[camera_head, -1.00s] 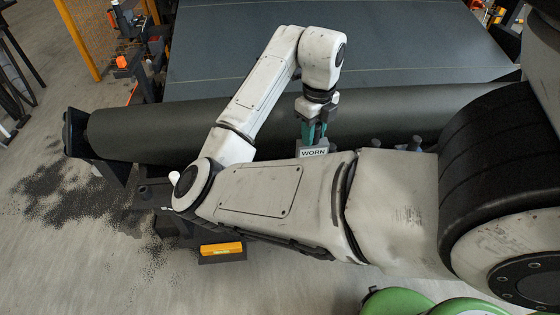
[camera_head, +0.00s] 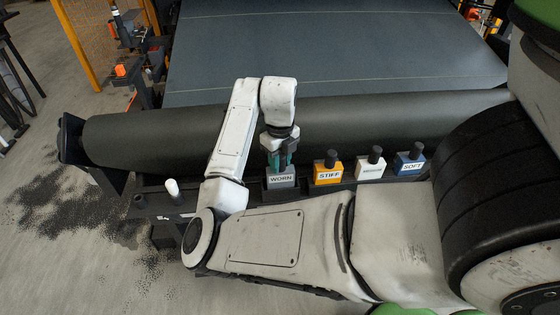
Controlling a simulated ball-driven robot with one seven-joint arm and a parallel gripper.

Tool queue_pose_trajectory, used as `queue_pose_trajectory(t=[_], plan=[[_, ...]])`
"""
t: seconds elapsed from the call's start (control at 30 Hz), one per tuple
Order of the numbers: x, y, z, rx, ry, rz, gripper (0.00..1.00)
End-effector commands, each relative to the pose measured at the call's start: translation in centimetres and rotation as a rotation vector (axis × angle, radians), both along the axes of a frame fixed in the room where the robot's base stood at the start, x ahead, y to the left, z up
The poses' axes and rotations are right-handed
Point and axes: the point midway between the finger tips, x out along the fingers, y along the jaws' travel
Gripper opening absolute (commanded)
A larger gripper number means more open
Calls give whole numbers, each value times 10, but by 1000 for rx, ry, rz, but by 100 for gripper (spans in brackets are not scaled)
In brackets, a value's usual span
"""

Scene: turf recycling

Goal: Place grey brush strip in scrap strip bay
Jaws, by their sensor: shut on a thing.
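The grey brush strip (camera_head: 281,181), a grey block labelled WORN, stands upright at the left end of a row of labelled blocks. My gripper (camera_head: 280,161), with teal fingers, is shut on its top from above. The block's lower edge is at a dark rail; I cannot tell whether it rests there or hangs just above. I cannot make out which part is the scrap strip bay.
Right of it stand an orange STIFF block (camera_head: 327,174), a white block (camera_head: 371,169) and a blue SOFT block (camera_head: 409,165), each with a black knob. A large dark roll (camera_head: 180,135) lies behind. A white-topped post (camera_head: 172,189) stands left. Black granules cover the floor at left.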

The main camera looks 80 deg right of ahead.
Motion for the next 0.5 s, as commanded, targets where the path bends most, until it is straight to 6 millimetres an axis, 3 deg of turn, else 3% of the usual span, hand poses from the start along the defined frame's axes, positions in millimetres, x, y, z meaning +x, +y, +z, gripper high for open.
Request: queue_pose_trajectory(t=[0.47, 0.5], plan=[[0, 0, -7, -1, -1, 1, 0], [0, 0, -8, 1, -1, 1, 33]])
